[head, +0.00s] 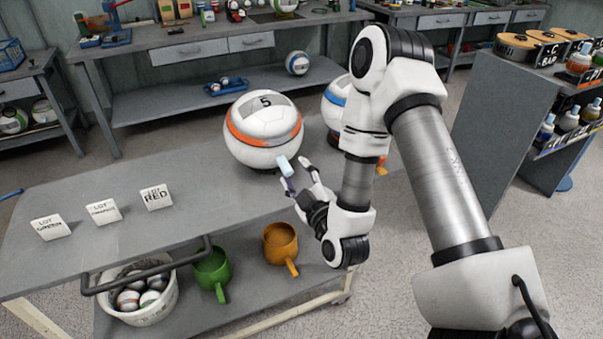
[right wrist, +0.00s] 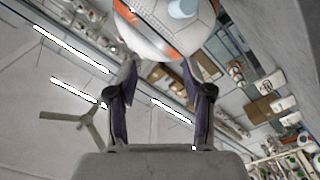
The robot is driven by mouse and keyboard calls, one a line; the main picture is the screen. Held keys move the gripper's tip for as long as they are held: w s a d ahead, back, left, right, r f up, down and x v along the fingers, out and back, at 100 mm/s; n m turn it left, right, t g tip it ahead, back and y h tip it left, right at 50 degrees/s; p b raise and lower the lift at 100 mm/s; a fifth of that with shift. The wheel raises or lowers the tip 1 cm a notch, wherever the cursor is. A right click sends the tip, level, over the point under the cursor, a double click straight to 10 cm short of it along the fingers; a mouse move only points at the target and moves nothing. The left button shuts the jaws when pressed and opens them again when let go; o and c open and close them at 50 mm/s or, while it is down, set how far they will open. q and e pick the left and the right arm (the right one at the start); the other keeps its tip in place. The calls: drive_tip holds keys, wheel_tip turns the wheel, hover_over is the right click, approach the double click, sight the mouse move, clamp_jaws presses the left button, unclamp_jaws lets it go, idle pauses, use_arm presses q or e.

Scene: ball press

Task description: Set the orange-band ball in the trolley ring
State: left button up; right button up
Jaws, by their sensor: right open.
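The white orange-band ball (head: 262,122), with a grey panel marked 5, sits on the grey trolley top (head: 185,190). A dark edge shows under it; I cannot tell whether this is the trolley ring. A pale blue piece (head: 284,165) sticks out from the ball's lower front. My right gripper (head: 297,174) is open and empty, just in front of the ball's lower right side. In the right wrist view the ball (right wrist: 160,32) is beyond the open fingertips (right wrist: 158,82). My left gripper is not in view.
A blue-band ball (head: 335,97) is partly hidden behind my right arm. Lot cards (head: 103,210) stand on the trolley's left. Below are a white bucket of balls (head: 158,304), a green mug (head: 212,272) and an orange mug (head: 280,243). The trolley's middle is clear.

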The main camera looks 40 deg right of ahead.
drive_tip(key=s+a+f+m+g+y, duration=0.1)
drive_tip(key=s+a+f+g, duration=0.25)
drive_tip(key=f, duration=0.45)
drive_tip(key=s+a+f+m+g+y, duration=0.1)
drive_tip(key=s+a+f+g+y, duration=0.2)
drive_tip(key=f, duration=0.4)
drive_tip(key=s+a+f+m+g, duration=0.1)
drive_tip(key=s+a+f+g, duration=0.1)
drive_tip(key=s+f+g, duration=0.45)
drive_tip(key=s+a+f+m+g, duration=0.1)
drive_tip(key=s+f+g, duration=0.1)
drive_tip(key=s+f, duration=0.2)
drive_tip(key=s+a+f+m+g, duration=0.1)
drive_tip(key=s+f, duration=0.3)
drive_tip(key=s, duration=0.5)
drive_tip(key=shift+a+m+g+y, duration=0.3)
drive_tip(key=shift+a+m+g, duration=0.05)
drive_tip(key=shift+m+g, duration=0.5)
